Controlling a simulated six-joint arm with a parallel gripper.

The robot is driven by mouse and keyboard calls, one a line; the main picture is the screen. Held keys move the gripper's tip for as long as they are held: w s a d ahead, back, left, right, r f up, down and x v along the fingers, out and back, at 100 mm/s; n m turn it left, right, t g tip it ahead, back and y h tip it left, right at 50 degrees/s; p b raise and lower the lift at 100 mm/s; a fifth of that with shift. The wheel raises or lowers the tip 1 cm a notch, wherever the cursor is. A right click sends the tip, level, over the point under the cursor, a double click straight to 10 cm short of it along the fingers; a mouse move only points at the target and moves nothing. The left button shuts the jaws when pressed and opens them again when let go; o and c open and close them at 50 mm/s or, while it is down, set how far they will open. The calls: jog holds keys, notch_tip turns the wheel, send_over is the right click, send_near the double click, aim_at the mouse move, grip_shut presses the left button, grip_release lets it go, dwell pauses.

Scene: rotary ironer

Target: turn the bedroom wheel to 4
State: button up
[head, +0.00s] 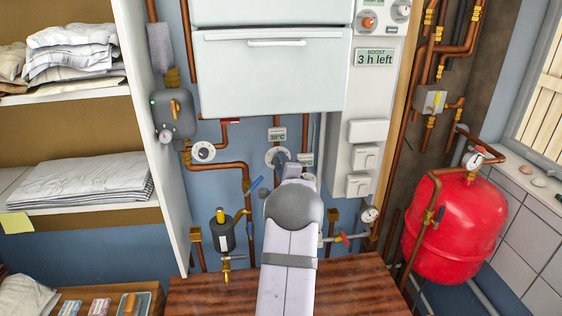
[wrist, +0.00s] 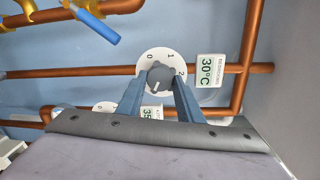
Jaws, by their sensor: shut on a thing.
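The wheel in my gripper is a round white dial (wrist: 146,60) with a dark grey knob (wrist: 160,80), in the upper middle of the wrist view. I read 0, 1 and 2 on its rim; my fingers hide other marks. The knob's white mark points down and slightly left in that view. My gripper (wrist: 160,84) is shut on the knob, one blue finger on each side. In the head view this dial (head: 270,155) is on the blue wall, partly behind my gripper (head: 292,166). The label (wrist: 207,70) beside it reads 30°C; its small name is unreadable.
A second dial (wrist: 104,107) with a partly hidden label (wrist: 150,113) lies close below in the wrist view. Another dial (head: 203,152) is farther left. Copper pipes (wrist: 240,90) and a blue-handled valve (wrist: 97,25) surround the held dial. A red tank (head: 455,225) stands right.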

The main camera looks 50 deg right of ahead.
jog(key=shift+m, duration=0.5)
jog(key=o, duration=1.1)
jog(key=shift+c, duration=0.2)
jog(key=b+v, duration=0.3)
jog(key=v, duration=0.4)
jog(key=shift+s, duration=0.2)
jog(key=shift+n, duration=0.3)
